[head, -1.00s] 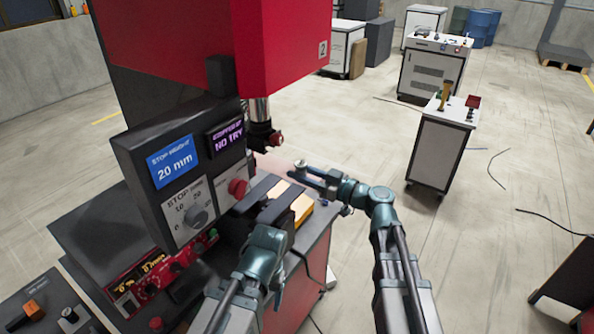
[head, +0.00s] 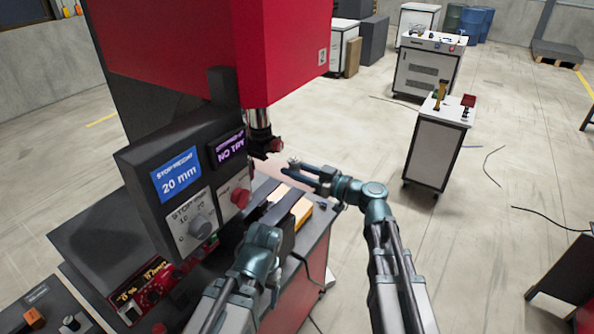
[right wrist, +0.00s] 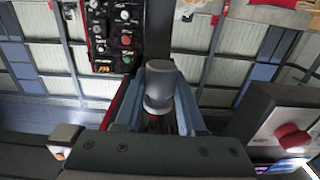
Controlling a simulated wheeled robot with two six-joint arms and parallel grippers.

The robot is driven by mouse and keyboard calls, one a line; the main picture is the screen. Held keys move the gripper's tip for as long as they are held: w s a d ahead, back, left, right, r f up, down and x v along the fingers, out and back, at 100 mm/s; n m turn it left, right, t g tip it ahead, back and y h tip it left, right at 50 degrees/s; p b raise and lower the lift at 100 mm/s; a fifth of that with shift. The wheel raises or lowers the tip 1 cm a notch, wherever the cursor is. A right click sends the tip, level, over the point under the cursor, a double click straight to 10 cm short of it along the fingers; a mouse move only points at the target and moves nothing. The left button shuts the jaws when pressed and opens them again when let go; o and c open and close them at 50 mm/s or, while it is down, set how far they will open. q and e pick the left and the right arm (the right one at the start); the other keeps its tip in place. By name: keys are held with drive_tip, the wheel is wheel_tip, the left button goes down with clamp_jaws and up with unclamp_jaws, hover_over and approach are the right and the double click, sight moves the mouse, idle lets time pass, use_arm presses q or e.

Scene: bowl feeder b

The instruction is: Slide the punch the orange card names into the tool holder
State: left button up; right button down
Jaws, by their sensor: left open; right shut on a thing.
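The tool holder (head: 262,135) hangs at the lower end of the ram under the red press head, with a red knob on its side. My right gripper (head: 305,172) is shut on a grey, round-topped punch (right wrist: 160,85), upright between its fingers in the right wrist view. In the head view the punch (head: 293,162) is small, just right of and slightly below the holder, apart from it. My left gripper (head: 278,208) is open, low over the press table; its fingers are partly hidden. An orange-yellow piece (head: 301,210), possibly the card, lies beside it; no writing is readable.
The control box (head: 180,185) stands left of the holder, with a blue display reading 20 mm, a purple one (head: 231,148) reading NO TRY, and a red button. A white cabinet (head: 437,150) stands to the right. Floor between is clear.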

drive_tip(key=shift+x, duration=2.5)
drive_tip(key=shift+x, duration=2.8)
drive_tip(key=shift+c, duration=2.1)
unclamp_jaws()
drive_tip(key=v, duration=1.4)
drive_tip(key=shift+a, duration=0.1)
